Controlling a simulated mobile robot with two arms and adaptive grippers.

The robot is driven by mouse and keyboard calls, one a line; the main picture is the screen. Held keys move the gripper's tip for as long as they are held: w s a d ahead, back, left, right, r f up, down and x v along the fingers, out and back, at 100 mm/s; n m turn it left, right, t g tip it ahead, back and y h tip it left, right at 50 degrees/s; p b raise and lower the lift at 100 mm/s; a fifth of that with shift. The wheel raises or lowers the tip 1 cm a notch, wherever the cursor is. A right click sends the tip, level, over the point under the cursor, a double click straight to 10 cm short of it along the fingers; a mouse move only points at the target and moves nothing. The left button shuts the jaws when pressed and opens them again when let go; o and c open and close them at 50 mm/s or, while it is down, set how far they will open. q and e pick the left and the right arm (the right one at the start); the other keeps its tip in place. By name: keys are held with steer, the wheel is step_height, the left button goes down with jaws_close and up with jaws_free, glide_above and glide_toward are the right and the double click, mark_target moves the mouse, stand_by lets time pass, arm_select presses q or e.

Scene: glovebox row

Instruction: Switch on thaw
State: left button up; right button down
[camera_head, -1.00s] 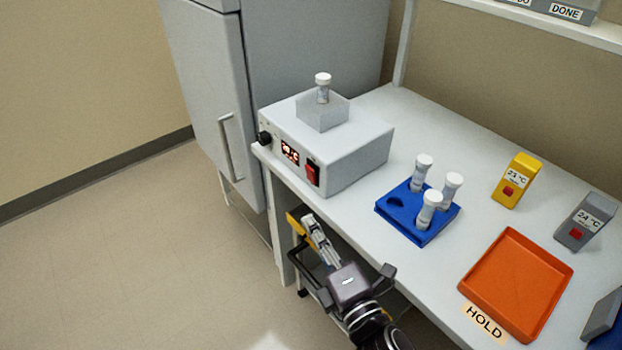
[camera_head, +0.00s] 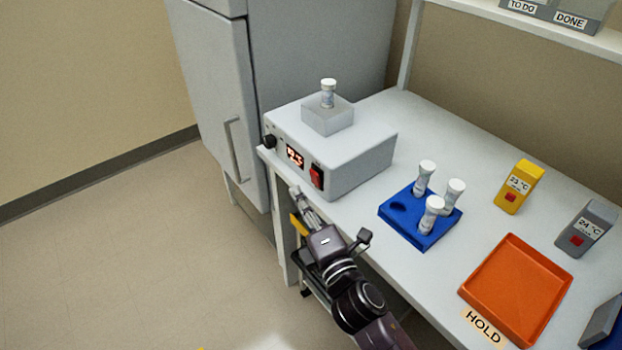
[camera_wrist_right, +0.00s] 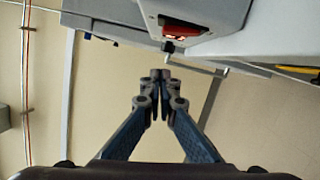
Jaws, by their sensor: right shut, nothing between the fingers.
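The thaw unit (camera_head: 345,160) is a light grey box at the far left end of the bench. Its front has a black knob (camera_head: 269,141), a lit red display (camera_head: 295,156) and a red rocker switch (camera_head: 316,177). A white-capped vial (camera_head: 328,93) stands in the block (camera_head: 327,119) on top. My right gripper (camera_head: 294,191) is shut and empty, below and left of the switch, apart from it. In the right wrist view its closed fingertips (camera_wrist_right: 160,75) are below the red switch (camera_wrist_right: 184,34). My left gripper is not in view.
A blue rack (camera_head: 410,221) with several white-capped vials stands right of the unit. An orange tray (camera_head: 515,290) marked HOLD is at the front edge. Yellow (camera_head: 519,187) and grey (camera_head: 585,228) thermometers stand behind. A fridge (camera_head: 214,90) is at the left. The floor in front is clear.

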mark_target(314, 180)
steer(key=shift+w+d+r+p, duration=0.2)
steer(key=shift+w+d+p, duration=0.15)
steer(key=shift+w+d, duration=0.45)
steer(key=shift+w+d+r+p, duration=0.2)
steer(key=shift+w+d+p, duration=0.25)
steer(key=shift+w, duration=0.5)
steer(key=shift+d, duration=0.1)
steer(key=shift+w+d+r+m+p, duration=0.25)
steer(key=shift+d+r+m+p, duration=0.25)
steer(key=shift+p, duration=0.7)
steer(key=shift+a+f+b, duration=0.15)
steer(key=shift+f+b, duration=0.2)
steer(key=shift+b, duration=0.1)
